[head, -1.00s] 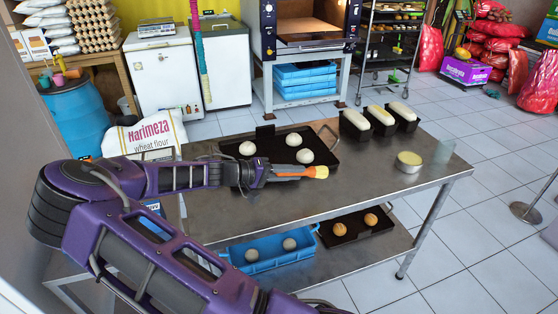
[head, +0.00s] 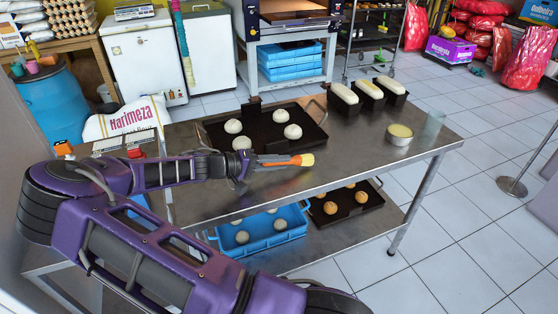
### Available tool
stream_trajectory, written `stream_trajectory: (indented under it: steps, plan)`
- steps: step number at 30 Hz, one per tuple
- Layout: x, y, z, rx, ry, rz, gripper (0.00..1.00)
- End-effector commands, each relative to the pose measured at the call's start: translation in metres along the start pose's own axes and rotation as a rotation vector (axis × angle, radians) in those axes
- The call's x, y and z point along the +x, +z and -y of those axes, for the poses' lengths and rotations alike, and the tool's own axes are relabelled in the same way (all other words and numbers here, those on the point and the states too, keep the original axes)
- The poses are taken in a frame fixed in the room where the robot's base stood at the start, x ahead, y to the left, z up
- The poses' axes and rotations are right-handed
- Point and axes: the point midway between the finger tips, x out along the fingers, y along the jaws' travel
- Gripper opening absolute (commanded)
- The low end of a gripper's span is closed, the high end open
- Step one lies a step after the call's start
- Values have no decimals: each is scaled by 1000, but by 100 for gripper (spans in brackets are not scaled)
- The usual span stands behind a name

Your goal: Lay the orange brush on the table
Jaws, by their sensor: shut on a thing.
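The orange brush (head: 287,161) has an orange handle and a pale yellow bristle end pointing right. My gripper (head: 257,163) is shut on its handle end and holds it roughly level. The brush shows over the steel table (head: 325,175), just in front of the dark tray's near edge. I cannot tell whether it touches the table top or hangs a little above it. The gripper's fingers are small in this view, and the handle's left end is hidden by them.
A black tray (head: 311,126) with several dough balls lies behind the brush. The table's front right part is clear. A blue crate (head: 262,237) is on the lower shelf.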

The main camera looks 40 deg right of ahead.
Motion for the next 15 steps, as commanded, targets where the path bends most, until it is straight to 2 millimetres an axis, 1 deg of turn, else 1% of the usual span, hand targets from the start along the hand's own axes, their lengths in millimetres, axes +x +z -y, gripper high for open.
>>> stream_trajectory:
  steps: [6, 7, 11, 12, 15]
  plan:
    - [0, 0, 0, 0, 0, 0, 0]
    - [0, 0, 0, 0, 0, 0, 29]
    - [0, 0, 0, 0, 0, 0, 52]
    - [0, 0, 0, 0, 0, 0, 59]
    - [0, 0, 0, -1, 0, 0, 60]
